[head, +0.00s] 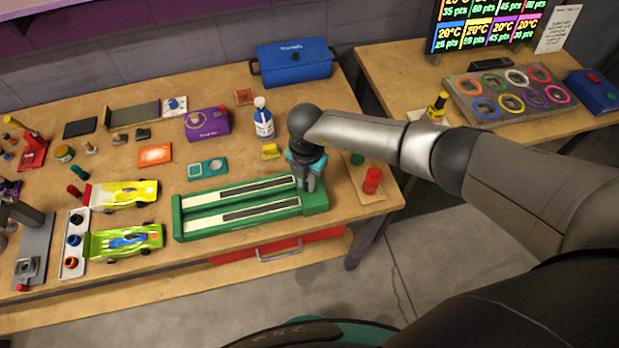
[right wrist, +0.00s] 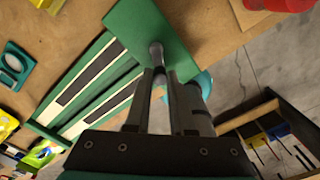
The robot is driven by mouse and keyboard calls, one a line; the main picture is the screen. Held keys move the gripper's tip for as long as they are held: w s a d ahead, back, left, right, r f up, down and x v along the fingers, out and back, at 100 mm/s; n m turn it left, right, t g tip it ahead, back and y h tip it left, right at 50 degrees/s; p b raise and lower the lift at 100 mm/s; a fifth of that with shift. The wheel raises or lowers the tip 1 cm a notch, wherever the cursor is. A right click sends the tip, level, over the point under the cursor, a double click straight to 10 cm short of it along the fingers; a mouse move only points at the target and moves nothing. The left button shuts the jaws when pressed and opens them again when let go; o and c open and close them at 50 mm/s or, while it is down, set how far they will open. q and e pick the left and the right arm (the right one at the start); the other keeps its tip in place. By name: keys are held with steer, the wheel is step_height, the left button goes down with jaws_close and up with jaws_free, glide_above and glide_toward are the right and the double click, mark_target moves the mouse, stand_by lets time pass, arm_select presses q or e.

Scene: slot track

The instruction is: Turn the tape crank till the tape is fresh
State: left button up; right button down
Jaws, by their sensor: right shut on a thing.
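The green tape unit (head: 190,235) lies near the table's front edge, with two long lanes. Each lane carries a pale strip with a dark band along part of it (head: 262,211). In the right wrist view its green end plate (right wrist: 130,25) is close, and a grey metal crank pin (right wrist: 156,48) stands by it. My right gripper (head: 309,182) is at the unit's right end. In the wrist view its fingers (right wrist: 160,85) are shut on the crank's pin. The rest of the crank is mostly hidden by the fingers. My left gripper is not in view.
A red cylinder (head: 372,181) stands just right of the unit. Two toy cars, yellow (head: 125,194) and green (head: 126,240), lie to its left. An open drawer (right wrist: 275,135) shows below the table edge.

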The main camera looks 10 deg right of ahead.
mark_target(306, 184)
steer(key=shift+w+a+m, duration=0.1)
steer(key=shift+w+m, duration=0.05)
steer(key=shift+m, duration=0.45)
steer(key=c, duration=0.8)
jaws_free()
steer(key=shift+o, duration=0.2)
steer(key=shift+r, duration=0.15)
steer(key=shift+r+p, duration=0.3)
steer(key=shift+r, duration=0.05)
step_height(306, 184, up, 14)
steer(key=shift+r, duration=0.15)
